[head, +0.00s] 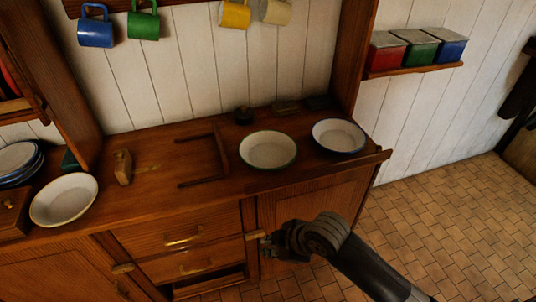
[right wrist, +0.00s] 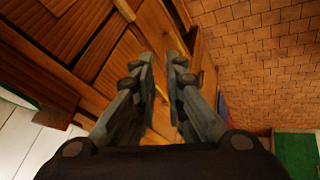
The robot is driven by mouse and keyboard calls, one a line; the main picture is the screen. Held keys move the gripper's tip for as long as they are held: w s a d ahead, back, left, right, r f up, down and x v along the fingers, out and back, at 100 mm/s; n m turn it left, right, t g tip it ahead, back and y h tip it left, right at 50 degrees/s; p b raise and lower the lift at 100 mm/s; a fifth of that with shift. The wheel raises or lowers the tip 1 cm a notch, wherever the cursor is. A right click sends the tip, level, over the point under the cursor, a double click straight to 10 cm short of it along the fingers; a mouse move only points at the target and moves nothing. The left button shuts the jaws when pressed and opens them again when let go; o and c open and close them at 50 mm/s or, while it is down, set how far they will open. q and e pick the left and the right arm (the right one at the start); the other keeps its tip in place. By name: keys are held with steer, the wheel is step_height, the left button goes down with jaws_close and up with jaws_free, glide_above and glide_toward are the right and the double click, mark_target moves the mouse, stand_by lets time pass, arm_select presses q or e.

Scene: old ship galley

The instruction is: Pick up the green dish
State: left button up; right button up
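The green dish (head: 267,150) is a shallow, pale dish with a green rim. It rests upright on the wooden counter, right of the middle, in the head view. My right gripper (head: 270,243) is in front of the cupboard, below the counter edge and well apart from the dish. In the right wrist view my right gripper (right wrist: 159,58) has a gap between its two fingers and nothing in it. The green dish cannot be made out in the wrist view. My left gripper is not in view.
A blue-rimmed dish (head: 339,136) stands close to the right of the green one. Another pale dish (head: 64,200) is at the counter's left. A wooden frame (head: 222,152) lies left of the green dish. Mugs (head: 143,26) hang above. The counter front (head: 190,205) is mostly clear.

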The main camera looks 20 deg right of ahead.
steer(key=w+d+r+n, duration=0.35)
steer(key=w+n, duration=0.25)
steer(key=w, duration=0.5)
steer(key=n+t, duration=0.1)
steer(key=n, duration=0.2)
glide_toward(288, 162)
steer(key=shift+a+f+h, duration=0.4)
steer(key=shift+a+f, duration=0.15)
steer(key=shift+f, duration=0.05)
steer(key=shift+w+d, duration=0.2)
steer(key=shift+w, duration=0.05)
steer(key=p+x, duration=0.1)
steer(key=x, duration=0.4)
steer(key=shift+w+r, duration=0.1)
steer(key=shift+w+a+f+p, duration=0.15)
steer(key=shift+w+f+p, duration=0.05)
steer(key=shift+f+p, duration=0.15)
steer(key=p+x, duration=0.1)
steer(key=x, duration=0.2)
steer(key=shift+a+f, duration=0.1)
steer(key=shift+w+a+f, duration=0.1)
steer(key=shift+w+f, duration=0.3)
steer(key=shift+f, duration=0.1)
